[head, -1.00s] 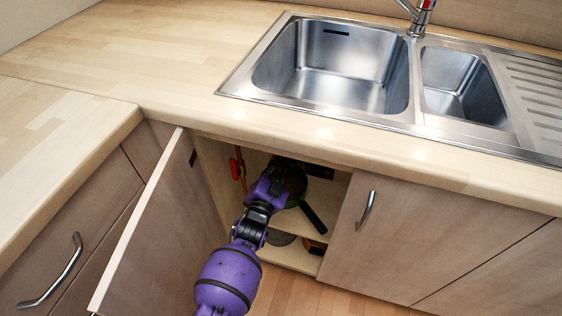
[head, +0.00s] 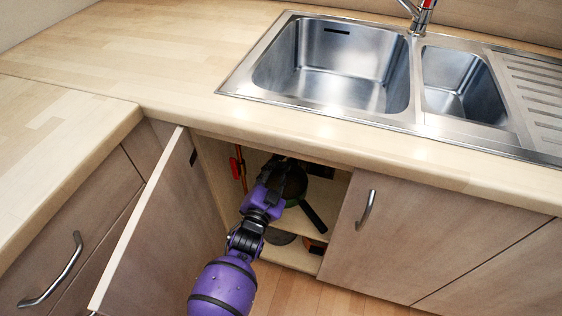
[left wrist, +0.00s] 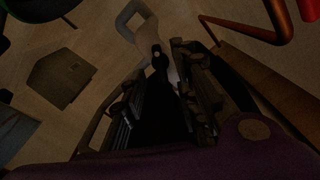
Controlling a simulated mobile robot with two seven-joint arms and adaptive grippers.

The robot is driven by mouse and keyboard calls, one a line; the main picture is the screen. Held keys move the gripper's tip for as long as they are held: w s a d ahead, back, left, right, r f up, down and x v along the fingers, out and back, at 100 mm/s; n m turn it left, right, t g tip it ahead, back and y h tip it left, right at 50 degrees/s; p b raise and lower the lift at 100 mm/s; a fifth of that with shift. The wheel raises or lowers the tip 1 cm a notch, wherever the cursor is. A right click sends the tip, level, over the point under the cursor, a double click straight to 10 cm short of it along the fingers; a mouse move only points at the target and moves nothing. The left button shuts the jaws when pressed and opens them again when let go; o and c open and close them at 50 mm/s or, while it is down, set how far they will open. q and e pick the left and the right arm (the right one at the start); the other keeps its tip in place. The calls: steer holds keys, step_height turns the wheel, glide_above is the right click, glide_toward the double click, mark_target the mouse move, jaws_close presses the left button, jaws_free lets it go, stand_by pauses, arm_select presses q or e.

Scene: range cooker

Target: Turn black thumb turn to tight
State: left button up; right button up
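A small black piece with a pale dot (left wrist: 158,58), which looks like the black thumb turn, shows in the dim left wrist view beside a bent grey pipe (left wrist: 133,22). My left gripper (left wrist: 163,75) has its two fingers apart, with the black piece just beyond or between their tips; I cannot tell whether they touch it. In the head view my purple left arm reaches into the open cupboard under the sink, and the left gripper (head: 277,165) is mostly in shadow there. The thumb turn cannot be made out in the head view. My right gripper is not in view.
The open cupboard door (head: 165,225) stands left of my arm. A dark pan (head: 292,183) is on the shelf right of the gripper. A red-handled valve (head: 237,166) is on the cupboard's left side. A copper pipe (left wrist: 255,32) runs close by the right finger.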

arm_select(q)
steer(key=v, duration=0.9)
